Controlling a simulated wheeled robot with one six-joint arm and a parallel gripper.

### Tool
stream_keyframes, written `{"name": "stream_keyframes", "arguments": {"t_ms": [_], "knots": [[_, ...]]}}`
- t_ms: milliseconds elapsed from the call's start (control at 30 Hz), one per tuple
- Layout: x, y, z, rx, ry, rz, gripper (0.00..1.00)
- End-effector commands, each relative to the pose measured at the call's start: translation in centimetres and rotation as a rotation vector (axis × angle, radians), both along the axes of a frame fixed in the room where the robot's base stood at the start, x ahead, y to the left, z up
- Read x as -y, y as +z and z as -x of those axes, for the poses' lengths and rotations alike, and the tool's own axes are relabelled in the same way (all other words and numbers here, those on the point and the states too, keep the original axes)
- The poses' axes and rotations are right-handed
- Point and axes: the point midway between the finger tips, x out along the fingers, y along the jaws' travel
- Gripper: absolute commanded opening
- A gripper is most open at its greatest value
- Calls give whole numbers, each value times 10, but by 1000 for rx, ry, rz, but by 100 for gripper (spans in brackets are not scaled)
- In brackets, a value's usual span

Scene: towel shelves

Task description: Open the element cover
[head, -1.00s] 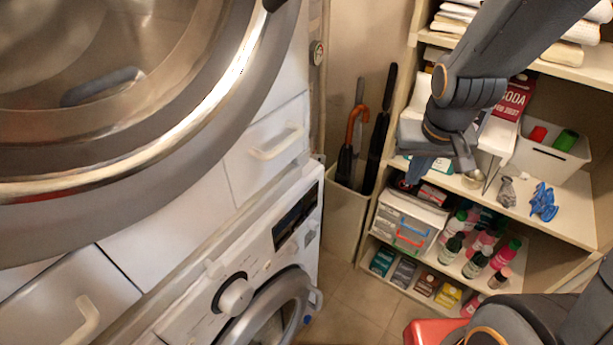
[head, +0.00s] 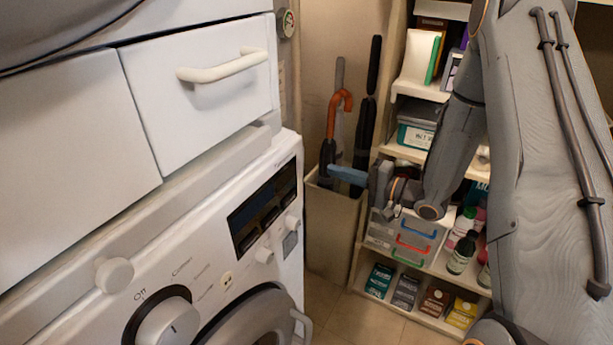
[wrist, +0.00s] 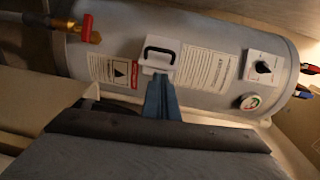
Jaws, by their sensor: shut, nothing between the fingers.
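The element cover (wrist: 158,65) is a small white plate with a black handle (wrist: 160,49) on the side of a grey cylindrical water heater (wrist: 215,68) in the wrist view. The cover sits flat against the tank and looks closed. My gripper (wrist: 161,82) is shut and empty, its blue fingers pointing at the cover's lower edge. I cannot tell whether the fingertips touch it. In the head view my gripper (head: 333,171) points left in front of the umbrella bin. I cannot make out the heater in the head view.
The washing machine (head: 215,235) stands left of my gripper. The umbrella bin (head: 330,230) and shelves with bottles and boxes (head: 462,252) are close by.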

Motion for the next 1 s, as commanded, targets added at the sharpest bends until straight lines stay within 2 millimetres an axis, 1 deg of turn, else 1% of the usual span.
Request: {"name": "stream_keyframes", "arguments": {"t_ms": [33,133,233,600,733,900,1000], "knots": [[0,-6,2,-10,14,-35,0],[-3,-7,5,-23,35,-76,0],[-11,-6,1,-24,41,-83,0],[-62,-6,-32,-23,40,-80,0],[-75,-6,-42,-24,39,-81,0],[-83,-6,-48,-23,36,-81,0],[-85,-6,-49,-23,36,-81,0]]}}
